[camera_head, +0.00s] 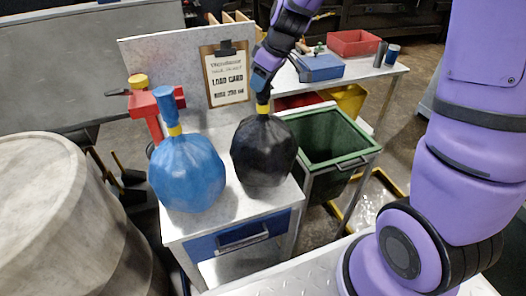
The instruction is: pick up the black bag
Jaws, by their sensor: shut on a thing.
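The black bag (264,152) is round and faceted, with a yellow tie around its neck. It appears upright at the right side of a light-topped stand (228,208); whether its underside touches the top I cannot tell. My gripper (263,98) comes down from above and is shut on the neck of the black bag, just over the yellow tie. The fingers hide most of the neck's top. A blue bag (187,172) with a yellow tie stands upright just left of the black bag.
A green open bin (325,140) stands close to the right. A clipboard reading "LOAD CARD" (227,78) is behind. A red piece with a yellow knob (146,104) stands behind the blue bag. A large grey drum (62,220) fills the left. A table behind holds a red tray (354,43) and blue box (318,67).

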